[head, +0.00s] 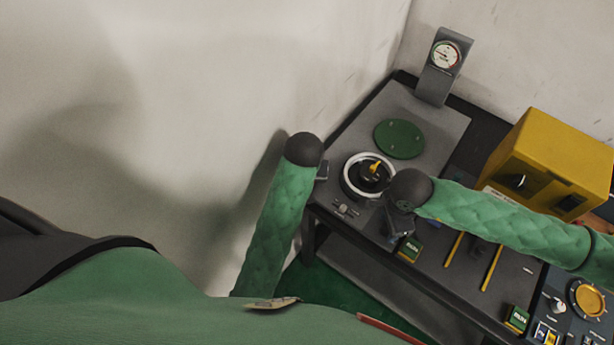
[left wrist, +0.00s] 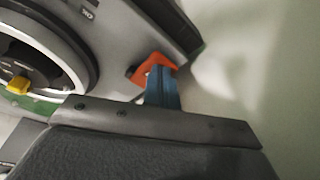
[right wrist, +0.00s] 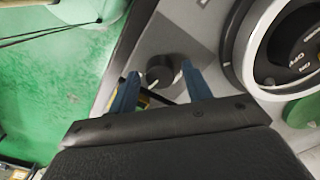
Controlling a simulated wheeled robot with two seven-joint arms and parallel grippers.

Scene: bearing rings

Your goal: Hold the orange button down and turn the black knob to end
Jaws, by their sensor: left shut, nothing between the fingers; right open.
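The orange button (left wrist: 150,68) shows in the left wrist view at the edge of the grey panel. My left gripper (left wrist: 160,75) is shut and empty, its blue fingertips over the button and seemingly against it. The button is hidden in the head view, where my left gripper (head: 321,171) shows only partly. The black knob (right wrist: 160,70) stands on the panel in the right wrist view. My right gripper (right wrist: 160,80) is open, with its blue fingertips on either side of the knob and gaps visible. The right gripper (head: 392,232) also shows in the head view.
A white ring with a black dial (head: 369,176) and yellow pointer lies between my grippers. A green disc (head: 399,139), a gauge on a stand (head: 445,57) and a yellow box (head: 550,150) are behind. The pale wall is close on the left.

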